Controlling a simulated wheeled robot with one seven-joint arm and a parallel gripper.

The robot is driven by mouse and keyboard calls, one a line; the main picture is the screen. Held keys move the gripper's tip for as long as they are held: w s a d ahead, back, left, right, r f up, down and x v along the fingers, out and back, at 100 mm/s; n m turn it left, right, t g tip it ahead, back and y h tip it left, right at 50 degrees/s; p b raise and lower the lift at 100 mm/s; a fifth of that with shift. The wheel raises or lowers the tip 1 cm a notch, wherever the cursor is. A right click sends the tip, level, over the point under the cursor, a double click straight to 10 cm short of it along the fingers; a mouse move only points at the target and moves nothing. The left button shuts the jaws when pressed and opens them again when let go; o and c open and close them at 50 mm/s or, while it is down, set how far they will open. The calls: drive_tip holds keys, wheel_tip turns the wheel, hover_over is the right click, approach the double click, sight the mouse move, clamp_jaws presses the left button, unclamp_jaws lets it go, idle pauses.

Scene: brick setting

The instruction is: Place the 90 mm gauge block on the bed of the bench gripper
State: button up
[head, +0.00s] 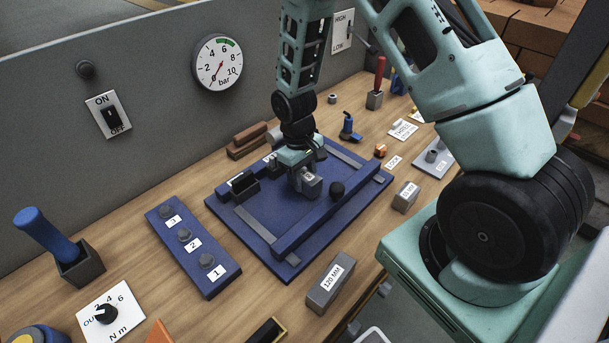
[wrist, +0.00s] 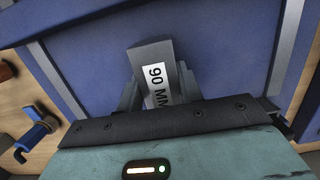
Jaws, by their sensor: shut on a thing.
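My gripper (head: 303,180) is over the blue bench gripper (head: 222,207), shut on the grey 90 mm gauge block (head: 313,188). In the wrist view the block (wrist: 150,55) sits between my two fingers (wrist: 160,92), its white "90 MM" label facing the camera. Below it is the blue bed (wrist: 225,60), with grey strips at both sides. The block is over the bed, between the long blue bar at the front and the blocks at the back; I cannot tell whether it touches the bed.
A 120 MM block (head: 330,284) and a smaller grey block (head: 405,197) lie in front. A blue panel with numbered buttons (head: 190,247) is at left. Brown blocks (head: 247,142) and a small blue clamp-like piece (head: 349,127) stand behind.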

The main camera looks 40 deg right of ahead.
drive_tip(key=shift+f, duration=0.2)
drive_tip(key=shift+f, duration=0.2)
drive_tip(key=o, duration=1.1)
drive_tip(key=shift+r, duration=0.2)
